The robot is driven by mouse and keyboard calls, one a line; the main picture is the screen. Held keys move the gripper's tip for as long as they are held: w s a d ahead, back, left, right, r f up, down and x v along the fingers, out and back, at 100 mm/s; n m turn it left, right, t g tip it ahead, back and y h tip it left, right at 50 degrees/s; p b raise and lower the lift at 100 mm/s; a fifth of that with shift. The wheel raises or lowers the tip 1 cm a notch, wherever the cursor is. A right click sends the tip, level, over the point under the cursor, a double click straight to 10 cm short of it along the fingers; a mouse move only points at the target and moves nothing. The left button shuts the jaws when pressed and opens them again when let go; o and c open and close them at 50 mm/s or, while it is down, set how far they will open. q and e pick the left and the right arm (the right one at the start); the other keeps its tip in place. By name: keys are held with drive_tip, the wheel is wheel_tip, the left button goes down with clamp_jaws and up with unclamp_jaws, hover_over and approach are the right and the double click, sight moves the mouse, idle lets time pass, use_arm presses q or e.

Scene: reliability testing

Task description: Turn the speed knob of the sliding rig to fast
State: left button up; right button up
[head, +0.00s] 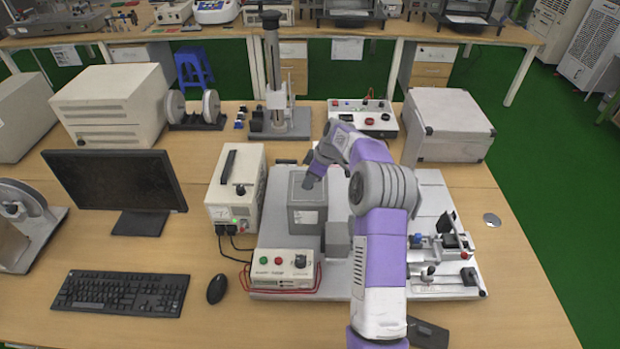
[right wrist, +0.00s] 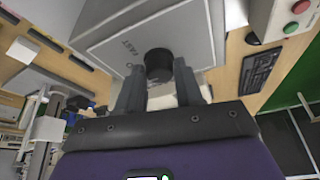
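The sliding rig has a grey box (head: 307,214) on its pale base plate, left of my right arm in the head view. In the right wrist view the box's face (right wrist: 110,42) carries the label FAST, to the left of a round black speed knob (right wrist: 158,65). My right gripper (right wrist: 159,72) has one finger on each side of the knob, close against it, and appears shut on it. In the head view the right gripper (head: 312,181) is at the box's top; the knob is hidden there. My left gripper is not in view.
A control box (head: 283,268) with buttons stands in front of the grey box. A white power unit (head: 235,190) is to the left, a large closed case (head: 447,123) behind right. A small mechanism (head: 445,250) is right of my arm.

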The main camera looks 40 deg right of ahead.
drive_tip(key=c, duration=0.4)
drive_tip(key=shift+m, duration=0.4)
drive_tip(key=shift+a+m+t+h+b, duration=0.15)
drive_tip(key=shift+m+t+h+b, duration=0.15)
drive_tip(key=shift+m+h+b, duration=0.45)
drive_tip(key=m, duration=0.3)
drive_tip(key=shift+h, duration=0.25)
drive_tip(key=m+h, duration=0.1)
drive_tip(key=m, duration=0.1)
drive_tip(key=shift+a+r+m+p, duration=0.1)
drive_tip(key=shift+a+m+p, duration=0.05)
drive_tip(key=shift+m+p, duration=0.2)
drive_tip(key=shift+m+h+p, duration=0.8)
drive_tip(key=shift+m, duration=1.2)
